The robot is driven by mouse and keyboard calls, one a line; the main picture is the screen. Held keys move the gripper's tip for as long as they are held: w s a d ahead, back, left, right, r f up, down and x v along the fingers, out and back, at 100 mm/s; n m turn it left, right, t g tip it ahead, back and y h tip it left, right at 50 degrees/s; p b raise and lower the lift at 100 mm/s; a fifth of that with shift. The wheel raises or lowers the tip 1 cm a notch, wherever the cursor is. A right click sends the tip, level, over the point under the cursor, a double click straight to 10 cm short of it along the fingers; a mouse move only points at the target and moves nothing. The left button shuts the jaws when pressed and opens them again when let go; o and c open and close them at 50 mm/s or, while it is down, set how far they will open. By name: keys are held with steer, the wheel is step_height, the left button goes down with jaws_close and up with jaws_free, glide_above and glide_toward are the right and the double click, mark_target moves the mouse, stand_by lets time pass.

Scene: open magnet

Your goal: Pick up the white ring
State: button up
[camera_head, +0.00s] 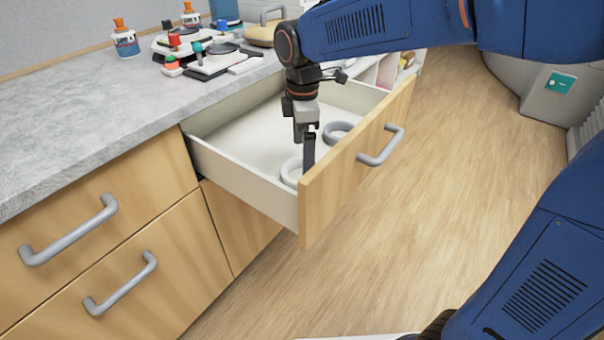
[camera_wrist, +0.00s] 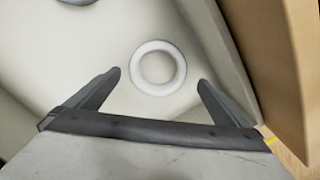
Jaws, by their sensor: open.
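The white ring (camera_wrist: 137,67) lies flat on the floor of the open drawer (camera_head: 238,178). In the wrist view it shows whole, ahead of and between the two fingertips. In the head view the ring (camera_head: 287,174) is partly hidden by my gripper and the drawer front. My gripper (camera_head: 308,165) is inside the drawer, pointing down beside the ring. Its fingers (camera_wrist: 158,80) are spread wide with nothing between them, and I see no contact with the ring.
A grey ring (camera_head: 336,127) lies farther back in the drawer. The wooden drawer front (camera_head: 345,175) stands close to my gripper. Bottles (camera_head: 124,40) and small devices (camera_head: 209,62) stand on the grey counter (camera_head: 95,120).

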mark_target(301, 166)
steer(key=shift+w+a+f, duration=0.1)
steer(key=shift+f, duration=1.35)
steer(key=shift+w+a+f, duration=0.1)
steer(key=shift+f, duration=1.3)
steer(key=c, duration=1.1)
